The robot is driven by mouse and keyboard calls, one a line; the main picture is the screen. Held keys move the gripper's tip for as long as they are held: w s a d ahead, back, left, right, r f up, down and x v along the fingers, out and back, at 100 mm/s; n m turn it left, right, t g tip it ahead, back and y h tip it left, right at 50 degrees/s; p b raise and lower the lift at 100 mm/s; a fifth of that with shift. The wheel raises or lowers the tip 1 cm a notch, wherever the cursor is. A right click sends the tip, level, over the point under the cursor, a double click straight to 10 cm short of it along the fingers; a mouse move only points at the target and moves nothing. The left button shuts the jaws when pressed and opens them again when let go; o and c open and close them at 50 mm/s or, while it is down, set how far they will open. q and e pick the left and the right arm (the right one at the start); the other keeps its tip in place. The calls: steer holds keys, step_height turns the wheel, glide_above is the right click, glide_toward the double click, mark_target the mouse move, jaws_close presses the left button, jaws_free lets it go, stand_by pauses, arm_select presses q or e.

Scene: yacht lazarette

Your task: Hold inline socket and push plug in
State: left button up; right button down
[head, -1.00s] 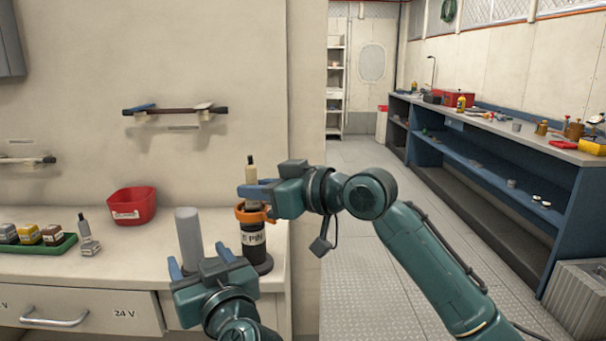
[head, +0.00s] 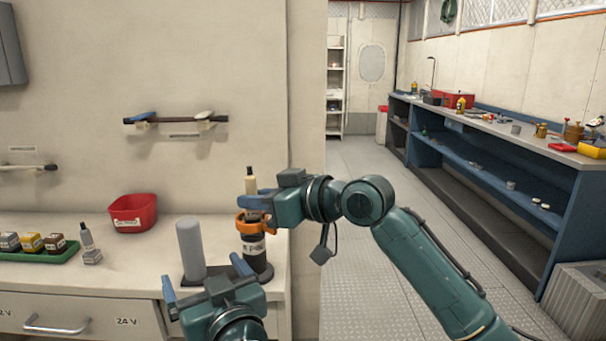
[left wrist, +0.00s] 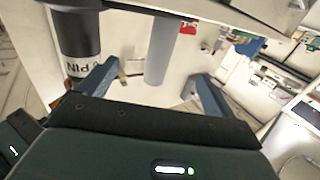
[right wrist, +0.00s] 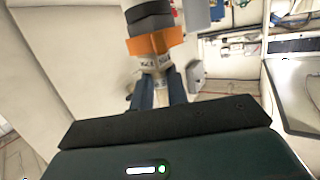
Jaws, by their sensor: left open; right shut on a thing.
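The black cylindrical socket body (head: 254,262) with a white "PIN" label stands upright at the bench's right end. An orange collar (head: 250,222) sits around its top. It also shows in the left wrist view (left wrist: 78,32). My right gripper (head: 257,198) is shut on the cream plug (head: 251,185), which has a dark tip and stands upright over the collar. Whether plug and socket touch is hidden. My left gripper (head: 206,279) is open and empty, low in front of the socket and a grey cylinder (head: 190,248). In the left wrist view, the grey cylinder shows between its fingers.
A dark cap-like piece (head: 322,246) hangs below my right wrist. The bench front between bottle and grey cylinder is clear.

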mark_target(251, 170)
steer(key=shift+a+r+p, duration=0.1)
steer(key=shift+r+p, duration=1.9)
steer(key=shift+r, duration=0.15)
steer(key=shift+r+p, duration=0.4)
steer(key=shift+r, duration=0.05)
arm_select(q)
steer(key=s+d, duration=0.1)
steer(key=s+d+r, duration=0.1)
steer(key=s, duration=0.2)
steer(key=shift+d+r, duration=0.2)
steer(key=shift+d, duration=0.2)
steer(key=shift+s, duration=0.1)
